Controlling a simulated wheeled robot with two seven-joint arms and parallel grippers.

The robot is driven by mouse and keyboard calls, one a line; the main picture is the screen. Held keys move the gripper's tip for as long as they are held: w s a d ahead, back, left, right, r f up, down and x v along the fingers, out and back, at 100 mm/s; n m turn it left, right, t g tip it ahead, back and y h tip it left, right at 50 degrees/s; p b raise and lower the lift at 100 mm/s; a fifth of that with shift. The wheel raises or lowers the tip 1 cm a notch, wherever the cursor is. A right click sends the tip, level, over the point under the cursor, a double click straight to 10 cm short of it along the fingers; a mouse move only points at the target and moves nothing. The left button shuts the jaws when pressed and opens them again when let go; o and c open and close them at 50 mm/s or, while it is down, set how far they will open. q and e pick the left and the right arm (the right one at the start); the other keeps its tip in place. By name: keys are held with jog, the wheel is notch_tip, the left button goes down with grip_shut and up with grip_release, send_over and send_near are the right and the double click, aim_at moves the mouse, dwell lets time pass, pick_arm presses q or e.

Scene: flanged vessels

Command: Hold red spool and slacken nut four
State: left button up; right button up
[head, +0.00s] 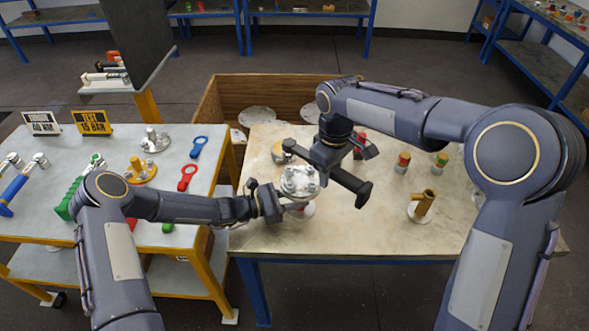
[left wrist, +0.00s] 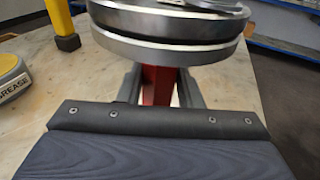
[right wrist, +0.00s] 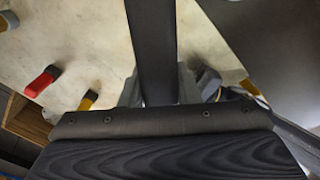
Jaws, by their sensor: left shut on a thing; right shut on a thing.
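The red spool shows its silver flange with bolts on top (head: 300,181) at the front left of the wooden-topped table. In the left wrist view its red body (left wrist: 158,85) stands below the stacked grey flange discs. My left gripper (head: 278,204) is shut on this red body from the left. My right gripper (head: 335,158) is shut on a long dark bar tool (right wrist: 152,45), just right of and above the flange. The tool's thick end (head: 361,194) points down right. Whether the tool touches a nut is hidden, and I cannot tell which nut is number four.
Red-and-yellow pieces (head: 402,163) and a brass fitting (head: 422,205) stand on the table's right. A wooden crate (head: 225,100) stands behind.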

pick_arm(q)
jog(key=o, duration=1)
jog(key=shift+a, duration=0.1)
jog(key=v, duration=1.2)
jog(key=shift+s+f, duration=0.1)
jog(key=shift+s, duration=0.05)
pick_arm(e)
jog(key=shift+s, duration=0.1)
